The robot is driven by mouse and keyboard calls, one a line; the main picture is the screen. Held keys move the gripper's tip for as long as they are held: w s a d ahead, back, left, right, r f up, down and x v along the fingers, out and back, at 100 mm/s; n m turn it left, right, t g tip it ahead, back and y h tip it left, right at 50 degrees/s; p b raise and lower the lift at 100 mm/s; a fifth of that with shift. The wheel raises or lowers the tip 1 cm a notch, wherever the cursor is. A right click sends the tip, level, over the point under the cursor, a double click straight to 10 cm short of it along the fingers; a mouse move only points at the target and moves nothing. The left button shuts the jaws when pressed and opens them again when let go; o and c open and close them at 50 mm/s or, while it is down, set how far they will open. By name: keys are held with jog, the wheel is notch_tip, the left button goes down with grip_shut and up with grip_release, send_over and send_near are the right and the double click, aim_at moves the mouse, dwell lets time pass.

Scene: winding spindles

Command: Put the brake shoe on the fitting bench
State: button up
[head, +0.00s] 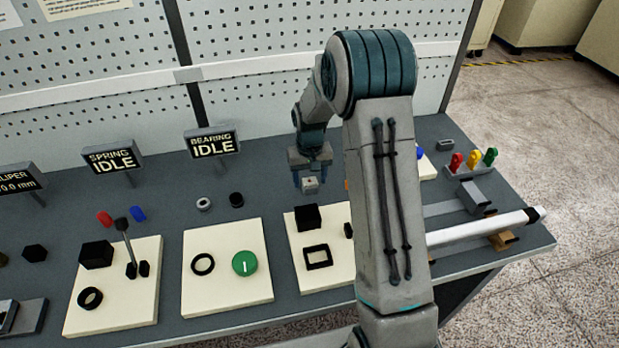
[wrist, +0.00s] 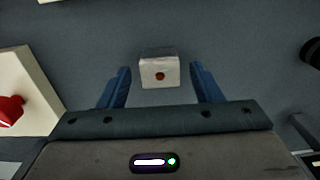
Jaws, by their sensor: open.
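A small pale grey block with an orange-brown dot (wrist: 159,72) shows between my fingertips in the wrist view, with a gap to each finger. It also shows in the head view (head: 310,187) below my gripper (head: 311,181). My gripper is open, its two blue fingers pointing at the bench. No label marks the brake shoe; this block may be it, but I cannot tell. The dark grey bench (head: 175,205) runs across the head view; I cannot tell whether it is the fitting bench. My arm hides part of its right side.
Cream panels with a green knob (head: 245,263), black blocks (head: 307,217) and a lever stand along the front. A ring (head: 203,204) and black cylinder (head: 236,199) lie left of my gripper. Signs and a perforated wall (head: 260,60) stand behind. A white roller (head: 480,228) lies right.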

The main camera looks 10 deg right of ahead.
aim_at(310, 182)
notch_tip(310, 182, up, 12)
jog(key=f+b, duration=0.1)
jog(key=s+r+t, duration=0.2)
jog(key=s+r, duration=0.6)
jog(key=s, duration=0.4)
jog(key=s+t, duration=0.1)
jog(key=s, duration=1.5)
jog(key=shift+a, duration=0.1)
